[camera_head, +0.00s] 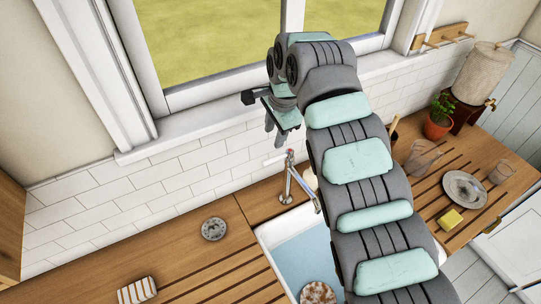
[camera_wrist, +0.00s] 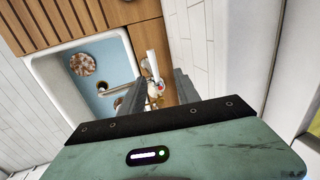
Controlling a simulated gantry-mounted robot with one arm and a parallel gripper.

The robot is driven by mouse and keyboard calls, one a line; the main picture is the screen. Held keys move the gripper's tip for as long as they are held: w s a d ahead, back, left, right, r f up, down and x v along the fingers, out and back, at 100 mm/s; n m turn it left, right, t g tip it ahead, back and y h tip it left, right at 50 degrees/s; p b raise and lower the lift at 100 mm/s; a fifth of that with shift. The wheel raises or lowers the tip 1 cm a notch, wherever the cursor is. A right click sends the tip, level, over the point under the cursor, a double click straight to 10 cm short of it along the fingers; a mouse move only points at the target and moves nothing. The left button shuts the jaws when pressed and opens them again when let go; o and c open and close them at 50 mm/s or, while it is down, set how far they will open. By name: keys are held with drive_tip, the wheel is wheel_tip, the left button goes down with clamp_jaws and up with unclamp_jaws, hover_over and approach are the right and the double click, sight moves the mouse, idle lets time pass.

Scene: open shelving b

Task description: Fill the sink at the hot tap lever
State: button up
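The sink (camera_head: 266,239) is a white basin with a pale blue bottom; I cannot tell whether it holds water. It also shows in the wrist view (camera_wrist: 42,74). A metal tap (camera_head: 288,185) stands at its wall-side edge, with a red mark and a pale lever (camera_head: 274,160) at the top. In the wrist view the white lever (camera_wrist: 152,63) and red mark (camera_wrist: 161,87) show between my fingers. My gripper (camera_head: 277,138) points down above the tap, open and apparently empty. Contact with the lever is not clear. My arm hides part of the sink's right side.
A brown patterned plate (camera_head: 318,293) lies in the sink. A round grey item (camera_head: 214,229) and a striped cloth (camera_head: 137,291) lie on the left counter. A potted plant (camera_head: 438,118), a plate (camera_head: 464,189) and a yellow sponge (camera_head: 450,219) stand right. Tiled wall and window lie behind.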

sight(272, 159)
drive_tip(key=x, duration=0.3)
drive_tip(key=s+p+x, duration=0.1)
drive_tip(key=x, duration=0.3)
drive_tip(key=p+x, duration=0.1)
drive_tip(key=x, duration=0.2)
drive_tip(key=shift+s+d+f, duration=0.1)
drive_tip(key=shift+d+f, duration=0.2)
drive_tip(key=shift+f, duration=0.25)
clamp_jaws()
idle(0.9)
